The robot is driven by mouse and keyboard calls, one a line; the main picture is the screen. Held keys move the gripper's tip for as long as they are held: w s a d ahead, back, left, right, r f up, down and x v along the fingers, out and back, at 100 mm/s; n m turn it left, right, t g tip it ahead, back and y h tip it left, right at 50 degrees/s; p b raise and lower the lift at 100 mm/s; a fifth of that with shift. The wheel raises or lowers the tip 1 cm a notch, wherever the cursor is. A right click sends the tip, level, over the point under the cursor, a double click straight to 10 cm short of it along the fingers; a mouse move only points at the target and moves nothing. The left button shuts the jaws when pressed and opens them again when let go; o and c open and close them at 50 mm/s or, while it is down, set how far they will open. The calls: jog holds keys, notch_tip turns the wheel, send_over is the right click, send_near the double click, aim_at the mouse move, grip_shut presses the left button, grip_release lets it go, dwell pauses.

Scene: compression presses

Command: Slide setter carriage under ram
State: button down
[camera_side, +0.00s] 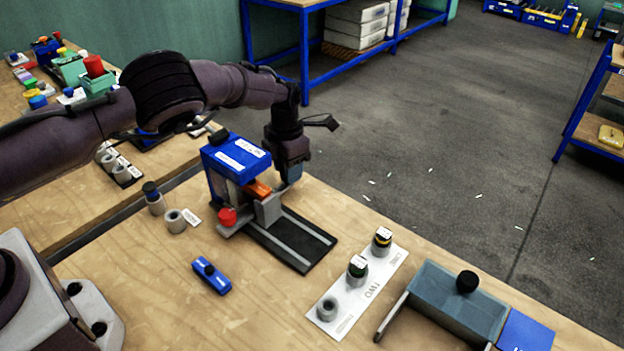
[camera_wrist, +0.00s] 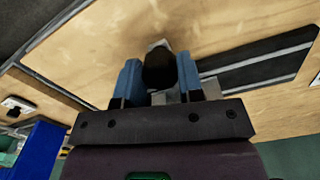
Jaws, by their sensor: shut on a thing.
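The setter carriage (camera_side: 268,209) is a grey block at the press end of the dark rail bed (camera_side: 305,243). My gripper (camera_side: 288,178) is beside the press, at the carriage's far side. In the wrist view, my gripper's blue fingers (camera_wrist: 160,82) are closed around a black knob (camera_wrist: 160,68), with grey metal partly visible around it. The fingers' contact is hidden in the side view, as is the ram's underside.
A blue block (camera_side: 210,274) and grey rings (camera_side: 176,221) lie near the press. A white strip (camera_side: 340,308) holds several cylindrical parts. The rail's outer end is clear.

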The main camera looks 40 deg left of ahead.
jog(key=shift+a, duration=0.85)
jog(key=c, duration=0.8)
grip_release()
jog(key=shift+o, duration=0.2)
jog(key=shift+d, duration=0.1)
jog(key=shift+r, duration=0.1)
jog(key=shift+r, duration=0.25)
notch_tip(320, 180, up, 12)
jog(key=shift+r, duration=0.2)
